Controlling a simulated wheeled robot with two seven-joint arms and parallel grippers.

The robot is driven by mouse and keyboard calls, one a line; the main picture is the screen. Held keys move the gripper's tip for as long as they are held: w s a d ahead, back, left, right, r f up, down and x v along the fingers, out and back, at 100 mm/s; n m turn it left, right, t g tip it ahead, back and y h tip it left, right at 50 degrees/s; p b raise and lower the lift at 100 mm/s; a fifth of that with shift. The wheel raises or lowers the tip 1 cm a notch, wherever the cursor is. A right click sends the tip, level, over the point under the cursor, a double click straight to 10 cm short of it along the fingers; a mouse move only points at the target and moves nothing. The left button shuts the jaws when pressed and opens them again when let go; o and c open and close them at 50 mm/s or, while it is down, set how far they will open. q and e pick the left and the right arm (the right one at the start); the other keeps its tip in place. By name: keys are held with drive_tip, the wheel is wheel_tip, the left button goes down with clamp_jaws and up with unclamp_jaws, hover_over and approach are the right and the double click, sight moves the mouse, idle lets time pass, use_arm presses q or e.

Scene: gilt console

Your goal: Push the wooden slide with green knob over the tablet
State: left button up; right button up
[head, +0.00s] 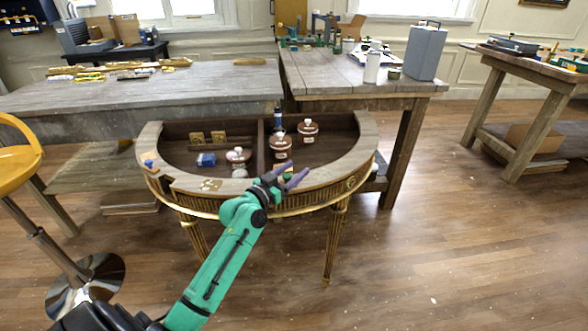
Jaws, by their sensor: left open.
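A half-round gilt console (361,150) stands in front of me with an open, divided well and a wide wooden rim. My left gripper (291,175) is over the front right part of the rim, its two purple fingers apart. A small green knob (287,177) shows between the fingers; the wooden slide under it is mostly hidden by the gripper. A pale patterned patch, perhaps the tablet (210,185), lies on the front rim, left of the gripper, and looks uncovered. My right gripper is not in view.
A blue knob (148,163) sits on the rim's left end. In the well are several brown-and-white bottles (280,146), a blue block (206,159) and small gold frames (197,139). Grey worktables (200,85) stand behind; a yellow stool (18,168) is at left.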

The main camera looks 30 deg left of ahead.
use_arm(q)
drive_tip(key=shift+w, duration=0.1)
clamp_jaws()
idle(1.4)
